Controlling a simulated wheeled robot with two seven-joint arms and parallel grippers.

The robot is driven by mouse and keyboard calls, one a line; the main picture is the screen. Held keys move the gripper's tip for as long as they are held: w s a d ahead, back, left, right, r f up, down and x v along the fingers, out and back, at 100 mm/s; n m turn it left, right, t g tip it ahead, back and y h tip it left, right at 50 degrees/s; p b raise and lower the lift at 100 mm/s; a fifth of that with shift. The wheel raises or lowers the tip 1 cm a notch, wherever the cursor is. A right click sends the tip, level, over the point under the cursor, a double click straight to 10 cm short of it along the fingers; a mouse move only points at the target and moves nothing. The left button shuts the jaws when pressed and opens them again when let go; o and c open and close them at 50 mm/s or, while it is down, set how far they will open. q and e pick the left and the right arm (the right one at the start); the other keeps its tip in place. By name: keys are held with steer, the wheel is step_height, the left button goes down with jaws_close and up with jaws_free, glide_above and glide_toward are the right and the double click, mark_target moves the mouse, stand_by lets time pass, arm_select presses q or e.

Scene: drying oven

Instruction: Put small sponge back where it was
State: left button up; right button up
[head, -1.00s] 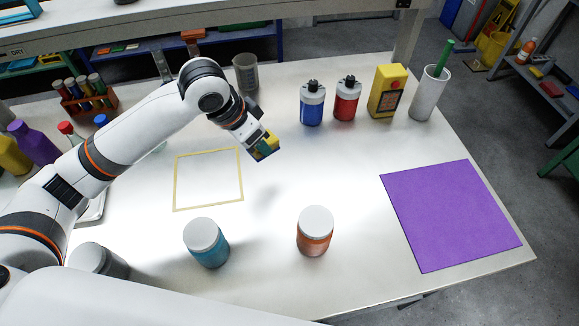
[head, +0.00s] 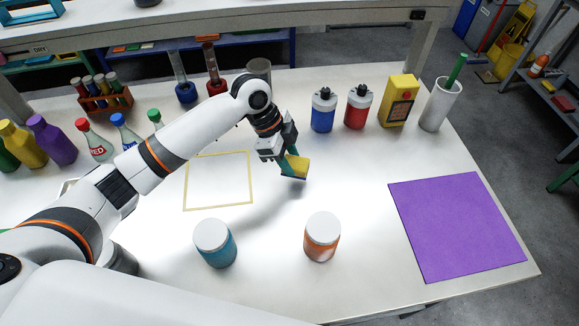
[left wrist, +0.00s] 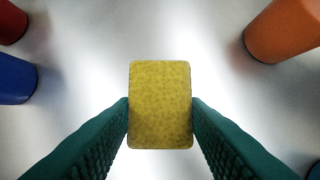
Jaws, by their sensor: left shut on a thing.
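The small sponge (head: 300,166), yellow on one face, is held in my left gripper (head: 291,166) above the middle of the white table. In the left wrist view the sponge (left wrist: 160,104) sits upright between the two green fingers, which touch its sides. A yellow-outlined square (head: 251,180) lies on the table to the left of the held sponge. A purple mat (head: 457,226) lies at the right of the table. My right gripper does not show.
A blue-filled bottle (head: 323,113), a red-filled bottle (head: 357,108), a yellow box (head: 398,101) and a white cylinder (head: 440,106) stand behind. A teal jar (head: 216,246) and an orange jar (head: 321,239) stand in front. The table between sponge and mat is clear.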

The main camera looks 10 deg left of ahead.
arm_select(q)
steer(key=shift+f, duration=1.8)
steer(key=shift+f, duration=0.1)
steer(key=o, duration=1)
steer(key=v, duration=1.2)
steer(key=shift+s, duration=0.1)
